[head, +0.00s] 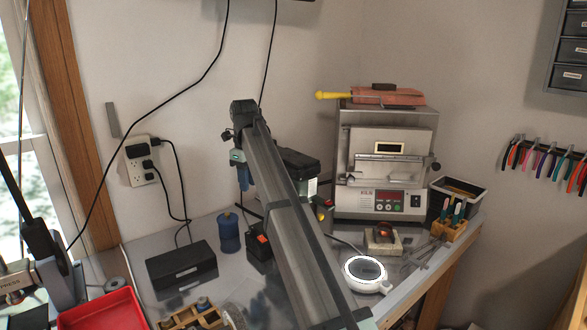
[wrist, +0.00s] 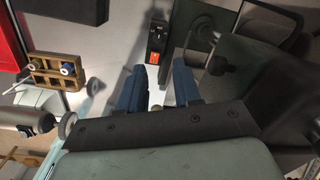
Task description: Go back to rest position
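My gripper (wrist: 160,82) shows in the wrist view as two blue fingers with a clear gap between them. It is open and I see nothing held in it. The other finger is hard to make out there. A small black device with an orange switch (wrist: 153,57) lies beyond the fingers in the wrist view; it is partly behind my arm in the head view (head: 262,240).
Around the arm stand a blue spool (head: 229,234), a black case (head: 182,266), a red tray (head: 100,313) and a wooden holder (head: 196,318). A kiln (head: 385,190) and a lit ring lamp (head: 366,285) stand right. Black cables hang at the back wall.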

